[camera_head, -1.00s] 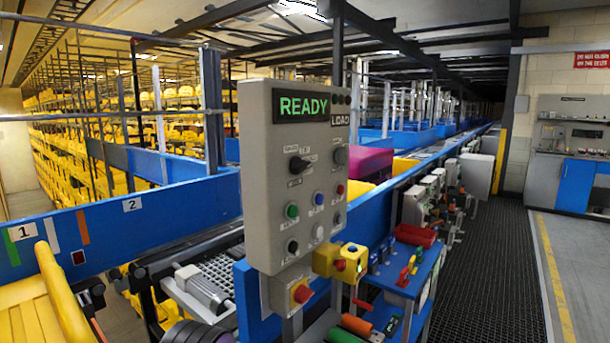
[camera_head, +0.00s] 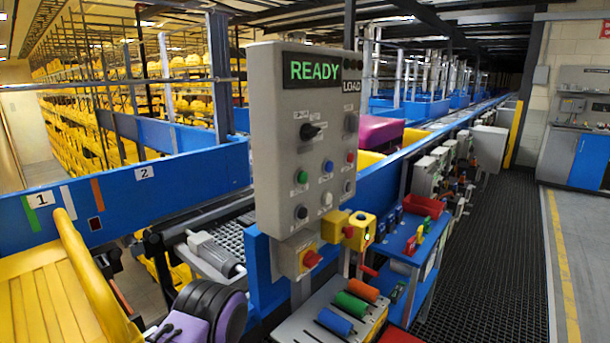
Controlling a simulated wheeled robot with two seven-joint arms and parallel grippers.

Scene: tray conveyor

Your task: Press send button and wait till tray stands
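A grey control panel (camera_head: 270,110) stands upright in the centre. Its screen (camera_head: 312,71) reads READY in green, with a LOAD sign (camera_head: 351,87) beside it. Below are a black selector knob (camera_head: 311,130), a green button (camera_head: 302,176), a blue button (camera_head: 328,166), a red button (camera_head: 350,157), a white button (camera_head: 326,199) and dark buttons. Their labels are too small to read, so I cannot tell which is send. A yellow tray (camera_head: 40,285) is at the lower left, cut by the frame edge, beside a blue conveyor wall (camera_head: 110,200). Neither gripper shows.
A red emergency button (camera_head: 311,258) and yellow button boxes (camera_head: 360,230) sit below the panel. Colored cylinders (camera_head: 350,304) lie on a low grey stand. A blue cart (camera_head: 405,240) holds a red bin (camera_head: 424,206). A dark mesh floor (camera_head: 480,250) is open at the right.

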